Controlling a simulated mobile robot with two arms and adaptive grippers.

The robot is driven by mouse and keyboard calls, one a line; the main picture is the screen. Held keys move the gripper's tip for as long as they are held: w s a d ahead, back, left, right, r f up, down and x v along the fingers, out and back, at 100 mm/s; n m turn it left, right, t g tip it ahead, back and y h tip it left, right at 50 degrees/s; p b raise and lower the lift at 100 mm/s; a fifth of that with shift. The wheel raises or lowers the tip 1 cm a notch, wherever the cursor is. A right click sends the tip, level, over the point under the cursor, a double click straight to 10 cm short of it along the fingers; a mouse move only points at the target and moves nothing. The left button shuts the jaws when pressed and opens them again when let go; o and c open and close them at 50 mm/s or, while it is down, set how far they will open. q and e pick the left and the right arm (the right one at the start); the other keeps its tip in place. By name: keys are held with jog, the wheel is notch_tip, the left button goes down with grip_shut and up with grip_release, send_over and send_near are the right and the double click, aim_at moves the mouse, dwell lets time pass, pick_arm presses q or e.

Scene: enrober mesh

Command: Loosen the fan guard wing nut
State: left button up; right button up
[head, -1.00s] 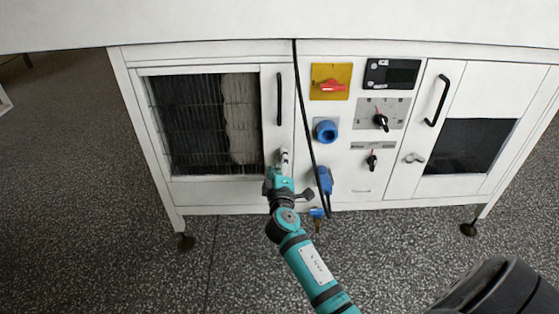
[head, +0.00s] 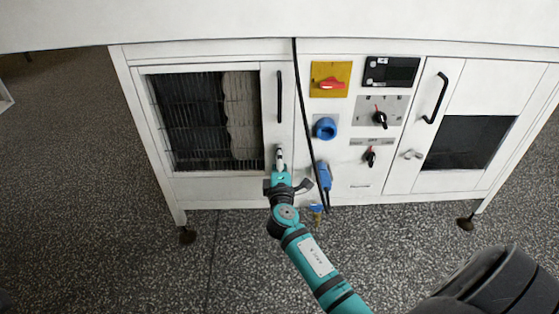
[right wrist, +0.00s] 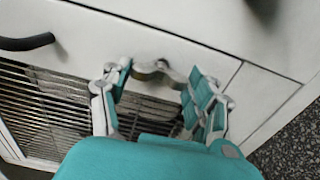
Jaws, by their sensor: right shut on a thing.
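The wing nut (right wrist: 152,68) is a small grey metal piece on the white frame beside the fan guard, seen in the right wrist view. My right gripper (right wrist: 158,85) is shut on it, with one finger on each side. In the head view my right gripper (head: 280,158) is at the lower right corner of the guard door and hides most of the nut. The fan guard (head: 187,120) is a dark wire grille with a grey pleated strip behind it; its bars also show in the right wrist view (right wrist: 45,108). My left gripper is not in view.
A black door handle (head: 279,97) is above the gripper. A black cable (head: 306,110) hangs just right of it, near a blue plug (head: 325,176). A red switch (head: 331,84), a blue socket (head: 325,128) and black knobs (head: 379,118) are on the panel. Speckled floor lies below.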

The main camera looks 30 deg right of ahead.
jog(key=shift+a, duration=0.1)
jog(key=o, duration=1.2)
jog(key=shift+w, duration=0.1)
jog(key=v, duration=1.2)
